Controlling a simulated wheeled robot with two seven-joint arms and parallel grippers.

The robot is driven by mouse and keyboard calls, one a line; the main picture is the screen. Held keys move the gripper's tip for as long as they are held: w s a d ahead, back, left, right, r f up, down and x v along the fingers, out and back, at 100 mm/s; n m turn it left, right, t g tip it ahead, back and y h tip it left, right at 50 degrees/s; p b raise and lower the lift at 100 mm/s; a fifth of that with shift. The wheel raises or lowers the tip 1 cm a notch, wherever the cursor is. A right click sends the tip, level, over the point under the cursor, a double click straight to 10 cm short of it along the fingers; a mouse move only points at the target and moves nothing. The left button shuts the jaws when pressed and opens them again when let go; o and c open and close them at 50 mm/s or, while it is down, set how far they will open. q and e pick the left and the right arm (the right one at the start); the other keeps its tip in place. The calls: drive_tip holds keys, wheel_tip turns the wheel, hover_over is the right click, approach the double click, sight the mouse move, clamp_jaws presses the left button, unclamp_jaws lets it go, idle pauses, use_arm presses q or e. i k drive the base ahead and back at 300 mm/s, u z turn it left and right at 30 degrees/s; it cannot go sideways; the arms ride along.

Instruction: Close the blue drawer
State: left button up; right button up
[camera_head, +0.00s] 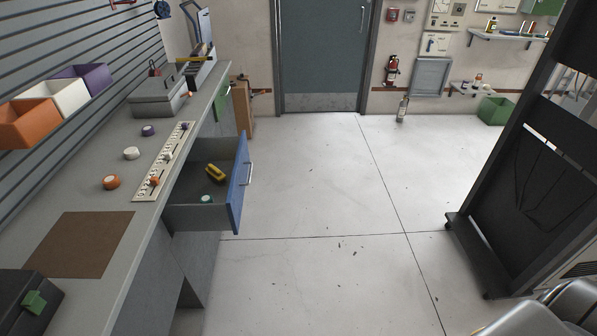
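The blue drawer (239,184) stands pulled out from the workbench on the left, its blue front facing right with a pale handle (248,174) on it. Inside the drawer lie a yellow tool (216,173) and a small round teal-topped item (206,199). Neither of my grippers can be made out in the head view. Grey parts at the bottom right corner seem to be mine, with no fingertips showing.
The workbench (95,200) carries a brown mat (81,245), a grey box (158,97) and several round items. A green drawer front (221,100) lies farther back. A black rack (545,190) on casters stands right. The floor (330,190) between is clear.

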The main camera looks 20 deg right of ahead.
sight(183, 211)
drive_tip(key=z, duration=0.15)
drive_tip(key=k, duration=0.5)
drive_tip(key=z, duration=0.6)
drive_tip(key=i, duration=0.85)
drive_tip(key=u, duration=1.95)
